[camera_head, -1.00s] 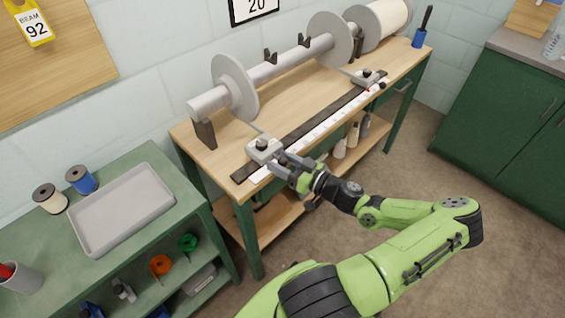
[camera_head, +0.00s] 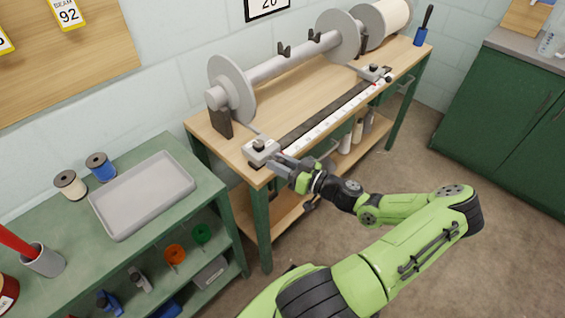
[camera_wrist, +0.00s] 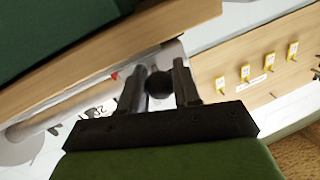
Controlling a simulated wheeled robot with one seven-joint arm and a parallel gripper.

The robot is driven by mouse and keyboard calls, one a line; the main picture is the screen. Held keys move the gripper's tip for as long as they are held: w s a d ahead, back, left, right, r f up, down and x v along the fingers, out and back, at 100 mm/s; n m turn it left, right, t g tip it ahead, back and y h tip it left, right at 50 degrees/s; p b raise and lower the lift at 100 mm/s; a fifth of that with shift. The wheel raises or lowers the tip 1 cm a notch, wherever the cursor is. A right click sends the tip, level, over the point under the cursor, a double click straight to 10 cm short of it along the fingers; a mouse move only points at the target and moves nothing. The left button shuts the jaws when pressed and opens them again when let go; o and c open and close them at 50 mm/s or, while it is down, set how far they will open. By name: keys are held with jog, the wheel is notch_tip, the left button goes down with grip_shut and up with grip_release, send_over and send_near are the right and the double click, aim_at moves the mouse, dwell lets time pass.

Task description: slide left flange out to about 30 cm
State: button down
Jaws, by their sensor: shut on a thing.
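The left flange (camera_head: 232,88) is a grey disc near the left end of the grey beam shaft (camera_head: 278,66). A thin arm runs from it to the left carriage (camera_head: 262,150), a light block with a dark knob on top, at the left end of the dark rail (camera_head: 300,133). The white numbered scale (camera_head: 330,122) runs along the bench front; its exact reading is too small to tell. My gripper (camera_head: 277,164) is at the carriage's front. In the wrist view its fingers (camera_wrist: 160,88) are shut on a black ball handle (camera_wrist: 158,83).
The right flange (camera_head: 337,36) and right carriage (camera_head: 375,73) stand farther along the wooden bench (camera_head: 215,135). A green shelf unit with a grey tray (camera_head: 143,193) and spools is at the left. Green cabinets (camera_head: 505,115) stand at the right.

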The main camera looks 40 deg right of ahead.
jog(key=shift+d, duration=0.35)
jog(key=c, duration=0.9)
grip_release()
jog(key=shift+a, duration=0.1)
jog(key=shift+o, duration=0.2)
jog(key=shift+s, duration=0.1)
jog(key=p+v, duration=0.2)
jog(key=v, duration=1.3)
jog(key=shift+s, duration=0.35)
jog(key=shift+a, duration=0.1)
